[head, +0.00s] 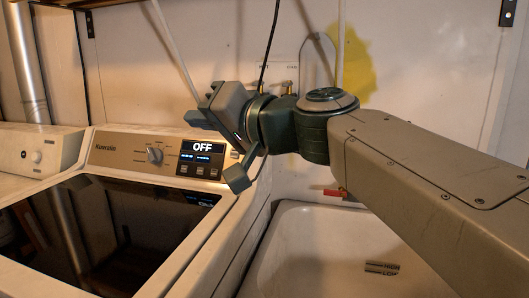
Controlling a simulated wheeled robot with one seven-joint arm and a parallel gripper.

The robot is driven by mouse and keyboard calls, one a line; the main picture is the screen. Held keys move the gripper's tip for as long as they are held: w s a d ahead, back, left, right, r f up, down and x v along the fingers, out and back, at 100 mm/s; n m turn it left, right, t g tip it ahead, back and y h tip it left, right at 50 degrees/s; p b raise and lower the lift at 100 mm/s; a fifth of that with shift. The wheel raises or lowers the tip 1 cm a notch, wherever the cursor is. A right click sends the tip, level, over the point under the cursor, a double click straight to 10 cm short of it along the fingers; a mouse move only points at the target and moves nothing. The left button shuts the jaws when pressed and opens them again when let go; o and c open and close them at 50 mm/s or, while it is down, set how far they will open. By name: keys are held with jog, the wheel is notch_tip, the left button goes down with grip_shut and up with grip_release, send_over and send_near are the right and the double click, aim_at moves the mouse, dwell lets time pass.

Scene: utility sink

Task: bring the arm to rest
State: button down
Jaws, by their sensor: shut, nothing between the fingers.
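My arm reaches in from the right edge and crosses over the sink. My gripper (205,112) is at its left end, in front of the back wall and near the washer's control panel (160,158).
A top-load washer (225,222) with a dark glass lid stands at left; its display reads OFF. Another appliance (40,150) is at the far left. A white utility sink (320,245) lies below my arm. Taps (287,88), a red-handled valve (336,192) and hoses line the wall.

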jog(key=s+d+f+g+h+p, duration=0.2)
jog(key=s+d+f+h+p, duration=0.2)
jog(key=d, duration=0.4)
jog(key=s+d+f+m+g+h+p, duration=0.1)
jog(key=s+d+f+g+h+p, duration=0.1)
jog(key=s+d+f+h+p, duration=0.2)
jog(key=s+d+f+m+g+h+p, duration=0.1)
jog(key=d+f+h+p, duration=0.5)
jog(key=d+f, duration=0.6)
jog(key=s+d+g+p, duration=0.1)
jog(key=s+d+p, duration=0.1)
jog(key=shift+s+f+g, duration=0.15)
jog(key=shift+s+g, duration=0.15)
jog(key=shift+s, duration=0.1)
jog(key=shift+a, duration=0.1)
